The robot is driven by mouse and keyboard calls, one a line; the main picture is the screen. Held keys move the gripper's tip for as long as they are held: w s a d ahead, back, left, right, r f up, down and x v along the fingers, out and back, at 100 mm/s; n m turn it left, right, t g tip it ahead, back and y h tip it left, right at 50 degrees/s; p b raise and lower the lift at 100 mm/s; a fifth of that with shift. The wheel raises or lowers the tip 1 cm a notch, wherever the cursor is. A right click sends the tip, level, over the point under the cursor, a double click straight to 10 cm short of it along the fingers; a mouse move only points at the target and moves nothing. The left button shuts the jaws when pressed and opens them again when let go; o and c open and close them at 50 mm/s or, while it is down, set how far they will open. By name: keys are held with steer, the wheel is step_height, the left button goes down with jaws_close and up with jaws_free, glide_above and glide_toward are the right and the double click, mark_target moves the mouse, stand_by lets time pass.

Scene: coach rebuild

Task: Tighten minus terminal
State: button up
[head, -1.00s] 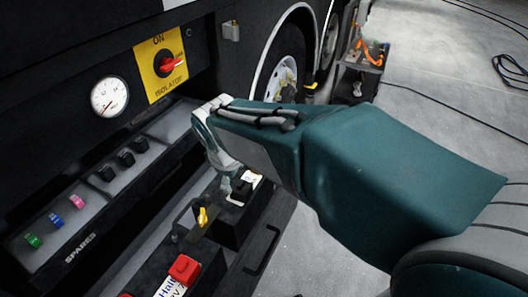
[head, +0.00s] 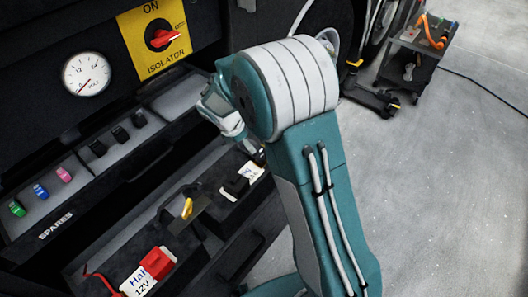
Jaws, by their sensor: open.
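Two dark batteries sit in the open tray under the coach's side. The nearer one has a red terminal cover (head: 157,262) and a "12V" label. The farther one has a black terminal piece (head: 237,187) beside a white label. A yellow piece (head: 187,208) stands upright on a flat link between the batteries. I cannot tell for sure which fitting is the minus terminal. My gripper (head: 256,157) is open, pointing down just above the far end of the farther battery, apart from the black piece. Its fingertips are small and dark, partly lost against the tray.
A red isolator switch (head: 160,38) on a yellow plate and a round gauge (head: 86,76) are above. A spares shelf (head: 70,215) holds coloured and black fuses at left. A tool cart (head: 415,55) stands back right.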

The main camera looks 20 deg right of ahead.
glide_above(258, 158)
steer(key=a, duration=0.2)
step_height(258, 158, down, 5)
steer(key=shift+s+a+r, duration=0.15)
steer(key=d+f, duration=0.1)
steer(key=f, duration=0.1)
steer(key=d+f, duration=0.2)
steer(key=shift+w+d, duration=0.15)
steer(key=shift+w, duration=0.05)
steer(key=shift+f, duration=0.1)
steer(key=shift+a, duration=0.6)
steer(key=shift+c, duration=0.3)
steer(key=shift+d, duration=0.15)
jaws_close()
steer(key=shift+d, duration=0.15)
